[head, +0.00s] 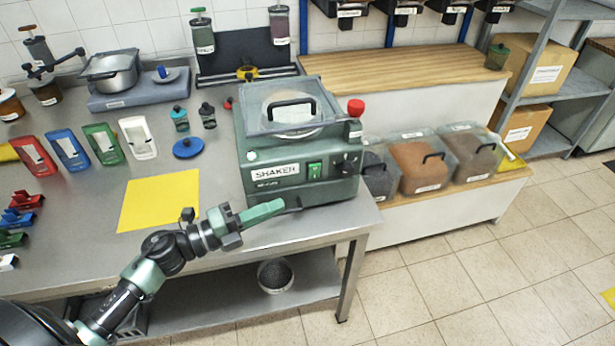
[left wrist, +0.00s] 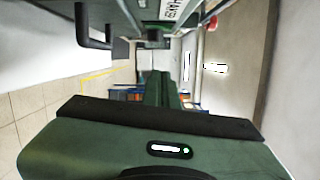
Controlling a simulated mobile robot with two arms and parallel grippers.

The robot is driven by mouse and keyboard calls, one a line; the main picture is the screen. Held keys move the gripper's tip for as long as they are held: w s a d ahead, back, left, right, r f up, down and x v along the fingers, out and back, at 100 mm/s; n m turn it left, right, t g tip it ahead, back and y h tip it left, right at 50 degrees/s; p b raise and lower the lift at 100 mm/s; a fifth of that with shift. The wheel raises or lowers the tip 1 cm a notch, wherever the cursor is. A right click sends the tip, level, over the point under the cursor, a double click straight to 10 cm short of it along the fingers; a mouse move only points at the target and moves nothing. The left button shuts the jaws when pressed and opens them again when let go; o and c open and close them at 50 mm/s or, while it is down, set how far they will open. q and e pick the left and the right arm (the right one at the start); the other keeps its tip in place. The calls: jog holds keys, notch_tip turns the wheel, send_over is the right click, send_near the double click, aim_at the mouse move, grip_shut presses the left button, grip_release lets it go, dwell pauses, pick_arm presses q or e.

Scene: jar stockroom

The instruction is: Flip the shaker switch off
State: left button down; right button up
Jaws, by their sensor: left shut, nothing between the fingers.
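The green shaker (head: 257,160) stands at the right end of the steel table, with a SHAKER label (head: 276,171) on its front. Its green switch (head: 314,170) is on the front panel, right of the label, beside a dark knob (head: 345,166). The switch's face looks bright green; I cannot tell which way it is tipped. My left gripper (head: 281,204) is shut and empty, in front of the shaker's lower front, below and left of the switch. In the left wrist view its shut fingers (left wrist: 161,90) point ahead, with part of the shaker's label (left wrist: 172,8) at the top. My right gripper is not in view.
A yellow mat (head: 159,200) lies left of the shaker, with a blue lid (head: 188,148) behind it. A red button (head: 356,107) sticks up at the shaker's right. Lidded bins (head: 417,167) stand on a low wooden bench to the right. The floor in front is clear.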

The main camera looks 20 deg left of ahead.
aim_at(315, 172)
pick_arm(q)
jog(key=w+d+p, duration=0.3)
jog(key=w+d, duration=0.1)
jog(key=w, duration=0.6)
jog(key=shift+w+d+r+p, duration=0.2)
jog(key=shift+w+r+p, duration=0.1)
jog(key=shift+w+r, duration=0.1)
jog(key=shift+w+a+r+n+p, duration=0.2)
jog(key=shift+n+p, duration=0.3)
jog(key=shift+p, duration=0.05)
